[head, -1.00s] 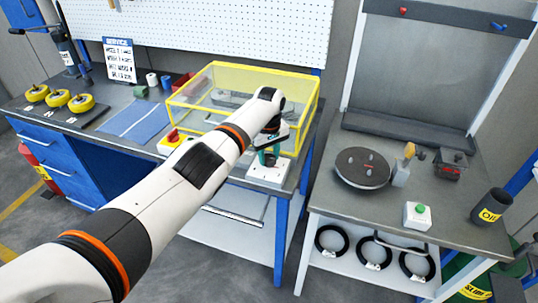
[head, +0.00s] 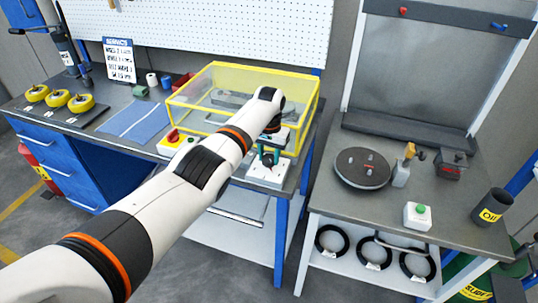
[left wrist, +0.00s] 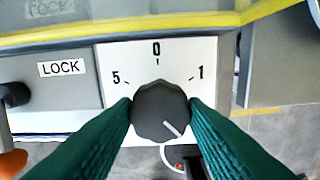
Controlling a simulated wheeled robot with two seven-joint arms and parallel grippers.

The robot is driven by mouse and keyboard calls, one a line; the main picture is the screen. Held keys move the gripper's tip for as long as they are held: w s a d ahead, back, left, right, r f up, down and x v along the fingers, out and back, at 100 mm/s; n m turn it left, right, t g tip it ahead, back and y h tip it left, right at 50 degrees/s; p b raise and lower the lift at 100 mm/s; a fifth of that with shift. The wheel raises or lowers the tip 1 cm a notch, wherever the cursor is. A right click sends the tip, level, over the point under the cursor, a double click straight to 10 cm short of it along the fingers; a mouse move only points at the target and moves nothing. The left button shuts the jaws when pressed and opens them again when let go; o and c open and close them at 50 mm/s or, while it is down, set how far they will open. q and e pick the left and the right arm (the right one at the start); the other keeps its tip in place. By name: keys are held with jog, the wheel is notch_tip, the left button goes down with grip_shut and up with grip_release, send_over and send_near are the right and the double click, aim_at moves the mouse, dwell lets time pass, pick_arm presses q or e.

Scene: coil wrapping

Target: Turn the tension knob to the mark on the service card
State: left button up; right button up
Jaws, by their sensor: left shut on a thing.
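The tension knob (left wrist: 158,104) is dark grey and round, on a white dial plate (left wrist: 205,60) marked 5, 0 and 1, with 0 at the top. Its white pointer line points to the lower right, away from these three numbers. My left gripper (left wrist: 160,112) has its green fingers on both sides of the knob, shut on it. In the head view my left gripper (head: 268,158) is over the white plate at the bench's front edge. The service card (head: 120,60) stands at the back left; its writing is too small to read. My right gripper is not in view.
A yellow-framed clear guard (head: 205,88) stands right behind the knob. A red switch (head: 173,135) is left of it. A LOCK label (left wrist: 61,68) is left of the dial. Yellow rolls (head: 58,98) stand at left. A second table (head: 325,195) is across a gap.

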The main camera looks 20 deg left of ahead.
pick_arm(q)
jog(key=m, duration=0.5)
jog(key=shift+m, duration=0.3)
jog(key=m, duration=0.9)
jog(key=shift+m+b, duration=0.3)
jog(key=shift+m, duration=2.4)
jog(key=o, duration=1)
